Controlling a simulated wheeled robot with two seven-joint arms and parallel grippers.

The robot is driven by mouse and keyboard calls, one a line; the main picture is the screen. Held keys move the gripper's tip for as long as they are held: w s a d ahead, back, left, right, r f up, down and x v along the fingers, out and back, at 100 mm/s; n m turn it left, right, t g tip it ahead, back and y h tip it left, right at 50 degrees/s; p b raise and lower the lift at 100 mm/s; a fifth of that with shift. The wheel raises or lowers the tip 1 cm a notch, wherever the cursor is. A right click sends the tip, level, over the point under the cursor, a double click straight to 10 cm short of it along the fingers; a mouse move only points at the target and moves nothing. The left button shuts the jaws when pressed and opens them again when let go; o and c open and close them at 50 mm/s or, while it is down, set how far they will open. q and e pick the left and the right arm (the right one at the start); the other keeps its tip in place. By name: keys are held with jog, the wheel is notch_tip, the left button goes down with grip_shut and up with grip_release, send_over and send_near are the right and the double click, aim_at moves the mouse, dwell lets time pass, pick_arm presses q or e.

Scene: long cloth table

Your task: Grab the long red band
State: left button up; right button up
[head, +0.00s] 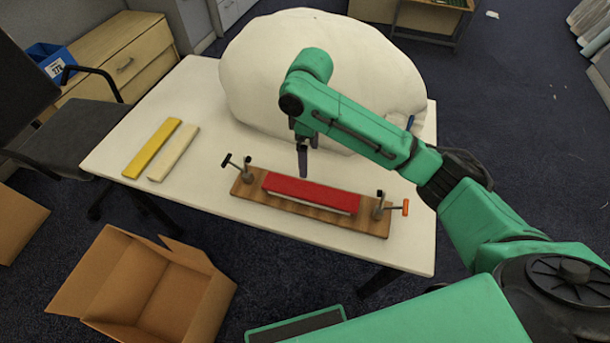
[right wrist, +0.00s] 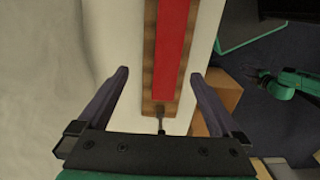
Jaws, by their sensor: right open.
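The long red band (head: 311,192) lies along a wooden board (head: 241,188) on the white table, on top of a pale strip. It also shows in the right wrist view (right wrist: 173,48), running up from the middle of the picture. My right gripper (head: 302,172) hangs just behind the band in the head view, pointing down. In the right wrist view my right gripper (right wrist: 158,85) is open, with its fingers apart on either side of the board's near end. Nothing is between its fingertips.
Clamps (head: 378,205) stand at both board ends. A yellow strip (head: 152,148) and a cream strip (head: 174,153) lie at the table's left. A big white cloth-like bulk (head: 255,70) fills the back. An open cardboard box (head: 120,280) stands on the floor in front.

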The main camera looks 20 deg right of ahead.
send_over(311, 191)
jog(key=f, duration=0.3)
jog(key=s+f, duration=0.1)
jog(key=f, duration=0.5)
jog(key=w+f, duration=0.1)
jog(key=f, duration=0.1)
jog(key=shift+p, duration=0.35)
jog(key=shift+f, duration=0.4)
jog(key=c, duration=0.4)
pick_arm(q)
jog(key=shift+g, duration=0.3)
jog(key=s, duration=0.5)
jog(key=shift+s+a+r, duration=0.15)
jog(key=shift+r, duration=0.2)
pick_arm(e)
jog(key=c, duration=1)
